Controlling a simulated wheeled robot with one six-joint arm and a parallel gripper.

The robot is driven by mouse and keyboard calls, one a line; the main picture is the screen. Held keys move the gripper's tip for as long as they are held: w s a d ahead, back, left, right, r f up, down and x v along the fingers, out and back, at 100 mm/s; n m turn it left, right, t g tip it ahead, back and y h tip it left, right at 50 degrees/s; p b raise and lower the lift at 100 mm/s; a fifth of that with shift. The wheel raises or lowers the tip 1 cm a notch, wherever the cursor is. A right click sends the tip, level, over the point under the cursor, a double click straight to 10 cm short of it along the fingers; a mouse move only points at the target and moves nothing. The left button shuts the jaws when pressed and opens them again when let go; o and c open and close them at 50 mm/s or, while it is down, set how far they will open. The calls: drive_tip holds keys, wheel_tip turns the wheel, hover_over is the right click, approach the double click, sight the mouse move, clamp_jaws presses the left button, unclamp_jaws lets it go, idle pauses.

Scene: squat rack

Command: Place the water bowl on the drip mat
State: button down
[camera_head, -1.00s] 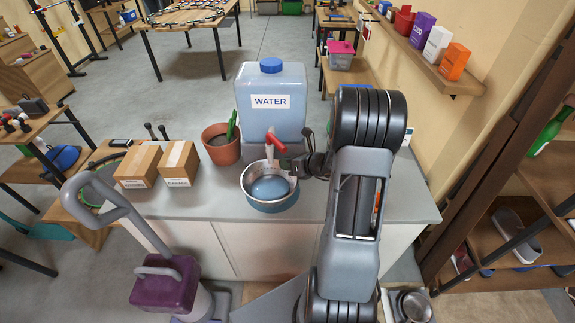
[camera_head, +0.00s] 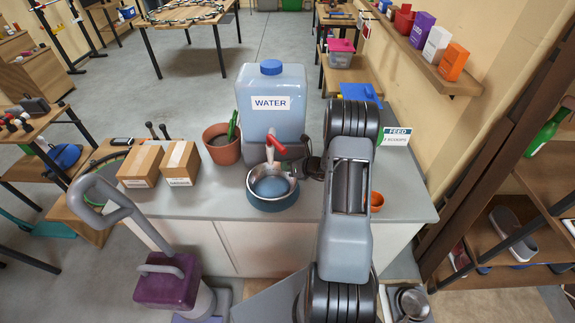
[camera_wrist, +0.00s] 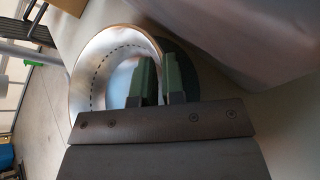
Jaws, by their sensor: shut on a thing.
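The water bowl (camera_head: 272,204) has a shiny steel inside and a blue-teal outside. It is under the red-handled tap of the water tank (camera_head: 283,120) on the grey counter, and looks blue inside. In the wrist view the bowl (camera_wrist: 85,75) shows a dashed line around its inner wall. My gripper (camera_wrist: 159,75) has its two green fingers at the bowl's right rim, shut on it. In the head view my gripper (camera_head: 299,170) is small and partly hidden at the bowl's right side. I cannot clearly identify a drip mat; a flat blue thing (camera_head: 360,93) lies beyond the counter.
A plant pot (camera_head: 221,149) and two cardboard boxes (camera_head: 180,163) stand left of the bowl. A feed sign (camera_head: 396,136) and a small orange cup (camera_head: 376,201) are right of my arm. The counter's front left is mostly clear.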

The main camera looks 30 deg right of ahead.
drive_tip(key=shift+f, duration=0.1)
drive_tip(key=c, duration=1.7)
unclamp_jaws()
drive_tip(key=shift+f, duration=0.1)
drive_tip(key=o, duration=0.5)
drive_tip(key=shift+r, duration=0.4)
drive_tip(key=b+v, duration=0.1)
drive_tip(key=v, duration=1)
drive_tip(key=shift+s+d, duration=0.2)
drive_tip(key=shift+s, duration=0.2)
